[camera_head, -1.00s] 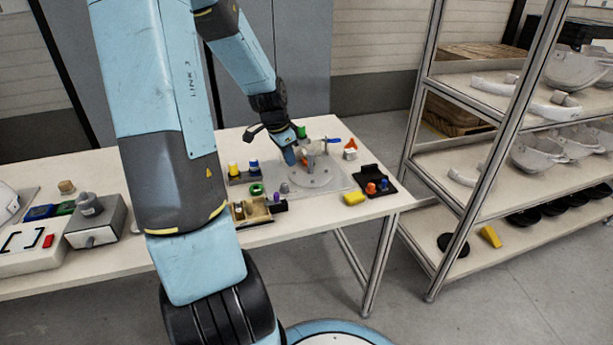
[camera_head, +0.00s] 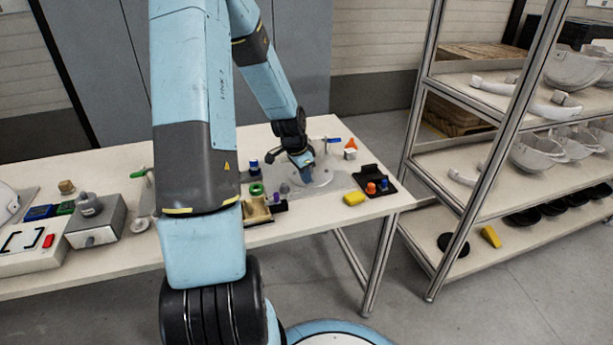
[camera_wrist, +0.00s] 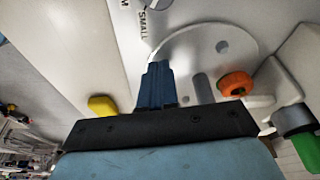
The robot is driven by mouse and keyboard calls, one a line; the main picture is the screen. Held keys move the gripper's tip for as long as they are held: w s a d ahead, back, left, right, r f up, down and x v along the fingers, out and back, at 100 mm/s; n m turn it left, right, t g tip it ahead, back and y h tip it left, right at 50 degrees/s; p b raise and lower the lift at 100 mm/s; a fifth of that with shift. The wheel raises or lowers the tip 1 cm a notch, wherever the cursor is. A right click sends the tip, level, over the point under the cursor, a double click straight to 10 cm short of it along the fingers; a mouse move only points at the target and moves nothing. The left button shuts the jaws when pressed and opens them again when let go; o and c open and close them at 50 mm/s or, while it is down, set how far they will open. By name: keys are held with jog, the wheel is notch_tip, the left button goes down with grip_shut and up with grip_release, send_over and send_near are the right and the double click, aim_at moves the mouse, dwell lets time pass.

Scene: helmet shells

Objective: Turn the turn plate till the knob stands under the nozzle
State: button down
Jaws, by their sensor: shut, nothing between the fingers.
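The turn plate is a pale round disc; its right part shows in the head view (camera_head: 323,178), and it shows in the wrist view (camera_wrist: 200,45). An orange round knob (camera_wrist: 236,84) is at the plate's edge in the wrist view. It is close beside a white housing (camera_wrist: 275,88) with a grey collar and green end, which seems to be the nozzle unit; I cannot tell whether the knob is under it. My gripper (camera_head: 308,172) is low over the plate. In the wrist view its blue fingers (camera_wrist: 157,80) are shut and empty, left of the knob and apart from it.
A grey peg (camera_wrist: 203,88) stands between my fingers and the knob. A yellow block (camera_head: 354,199) and a black tray (camera_head: 390,187) with orange and blue pieces lie right of the plate. An orange cone (camera_head: 351,143) stands behind. Shelves (camera_head: 500,170) stand at right.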

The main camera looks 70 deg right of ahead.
jog(key=shift+s+d+f, duration=0.1)
jog(key=shift+s+d, duration=0.05)
jog(key=shift+s, duration=0.1)
jog(key=shift+s+d+f, duration=0.1)
jog(key=shift+s+d, duration=0.25)
jog(key=shift+s, duration=0.4)
jog(key=shift+w+a, duration=0.35)
jog(key=shift+a, duration=0.2)
jog(key=shift+w+a+r, duration=0.9)
jog(key=shift+a+r, duration=0.25)
jog(key=s+v, duration=0.1)
jog(key=v, duration=0.7)
jog(key=shift+w+a+r, duration=0.15)
jog(key=shift+a+r, duration=0.05)
jog(key=shift+r, duration=0.3)
